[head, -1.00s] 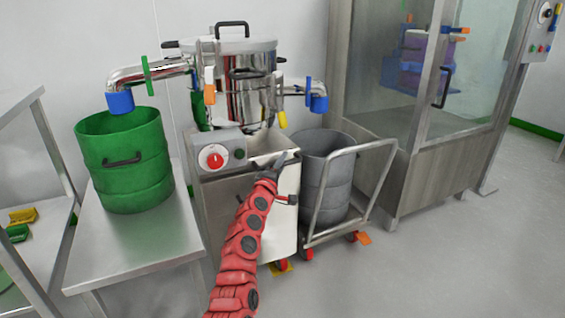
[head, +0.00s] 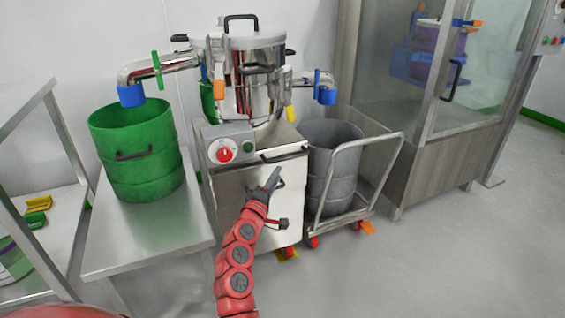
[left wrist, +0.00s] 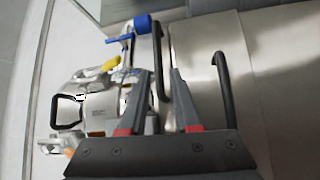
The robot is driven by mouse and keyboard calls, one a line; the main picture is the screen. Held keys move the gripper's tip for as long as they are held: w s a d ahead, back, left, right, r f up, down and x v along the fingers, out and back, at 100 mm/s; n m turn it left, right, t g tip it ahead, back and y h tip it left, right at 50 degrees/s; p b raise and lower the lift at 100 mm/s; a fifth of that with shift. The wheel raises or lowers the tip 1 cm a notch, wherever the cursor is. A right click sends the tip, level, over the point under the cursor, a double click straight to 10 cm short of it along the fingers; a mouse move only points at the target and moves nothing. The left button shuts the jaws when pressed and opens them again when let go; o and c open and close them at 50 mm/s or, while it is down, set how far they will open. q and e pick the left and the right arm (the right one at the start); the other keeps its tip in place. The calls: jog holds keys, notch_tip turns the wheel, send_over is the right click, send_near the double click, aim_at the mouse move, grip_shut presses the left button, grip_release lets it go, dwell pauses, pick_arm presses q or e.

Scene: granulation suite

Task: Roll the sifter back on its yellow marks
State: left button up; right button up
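The sifter (head: 228,185) is a steel cabinet with a red knob and a lidded steel drum (head: 250,45) on top. It stands between the green drum's table and a grey bin. A yellow patch (head: 288,254) shows at the cabinet's foot; I cannot tell whether it is a floor mark. No other yellow mark is clear. My left gripper (head: 275,173) is open in front of the cabinet's front, near a black handle (head: 281,183). In the left wrist view the fingers (left wrist: 160,75) are apart, with a black bar handle (left wrist: 157,55) showing between them. My right gripper is not visible.
A green drum (head: 136,155) stands on a steel table (head: 150,235) at left. A grey bin (head: 330,165) on a trolley (head: 350,210) stands close at right, before a glass-doored cabinet (head: 430,160). The floor at right front is clear.

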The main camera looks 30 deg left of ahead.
pick_arm(q)
jog(key=s, duration=0.4)
jog(key=s+p, duration=0.1)
jog(key=s, duration=0.1)
jog(key=shift+d+f, duration=0.35)
jog(key=shift+f, duration=0.05)
jog(key=shift+w+r, duration=0.1)
